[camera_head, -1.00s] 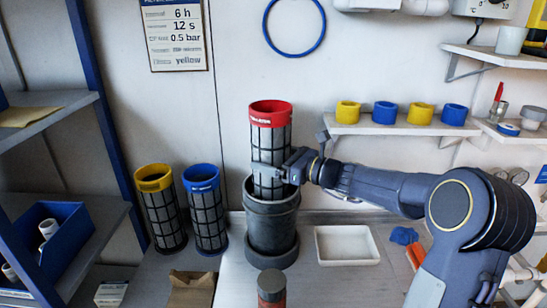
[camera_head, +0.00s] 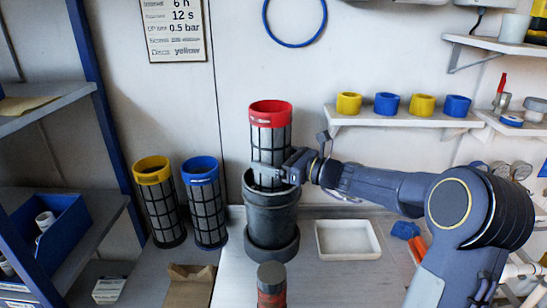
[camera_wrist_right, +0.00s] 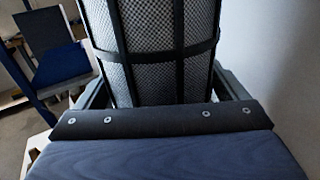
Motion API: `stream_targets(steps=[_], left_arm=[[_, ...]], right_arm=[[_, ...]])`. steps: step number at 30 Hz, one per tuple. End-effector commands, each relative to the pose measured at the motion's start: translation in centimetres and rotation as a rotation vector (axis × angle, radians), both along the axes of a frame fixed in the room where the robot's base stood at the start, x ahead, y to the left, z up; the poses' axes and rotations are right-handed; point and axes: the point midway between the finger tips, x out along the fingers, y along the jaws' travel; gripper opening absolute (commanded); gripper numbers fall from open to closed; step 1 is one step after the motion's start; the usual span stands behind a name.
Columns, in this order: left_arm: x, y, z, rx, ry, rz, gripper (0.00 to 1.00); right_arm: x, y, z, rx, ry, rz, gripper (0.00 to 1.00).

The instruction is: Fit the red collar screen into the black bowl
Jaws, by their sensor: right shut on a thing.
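The red collar screen (camera_head: 270,137) is a grey mesh cylinder in a black frame with a red collar on top. It stands about upright, its lower end inside the black bowl (camera_head: 271,219) and much of its body still above the rim. My right gripper (camera_head: 268,172) is shut on its mesh body just above the bowl's rim. The right wrist view shows the mesh (camera_wrist_right: 160,50) between my fingers. The screen's bottom is hidden inside the bowl. My left gripper is not in view.
A yellow collar screen (camera_head: 160,202) and a blue collar screen (camera_head: 204,202) stand left of the bowl. A dark canister with a red band (camera_head: 271,286) stands in front. A white tray (camera_head: 347,252) lies to the right. A shelf with yellow and blue rings (camera_head: 402,118) is above.

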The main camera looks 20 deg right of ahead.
Motion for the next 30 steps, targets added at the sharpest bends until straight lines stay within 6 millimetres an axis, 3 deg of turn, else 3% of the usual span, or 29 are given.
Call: stream_targets(steps=[20,21,23,30], left_arm=[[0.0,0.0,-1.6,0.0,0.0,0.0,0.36],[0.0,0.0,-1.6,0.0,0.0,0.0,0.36],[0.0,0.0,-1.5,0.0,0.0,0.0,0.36],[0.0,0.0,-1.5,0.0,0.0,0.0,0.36]], right_arm=[[0.0,0.0,-1.8,0.001,-0.002,0.0,0.58],[0.0,0.0,-1.8,0.001,-0.001,0.0,0.94],[0.0,0.0,-1.7,0.001,-0.001,0.001,1.0],[-0.2,-0.1,-1.9,0.0,0.004,-0.001,1.0]])
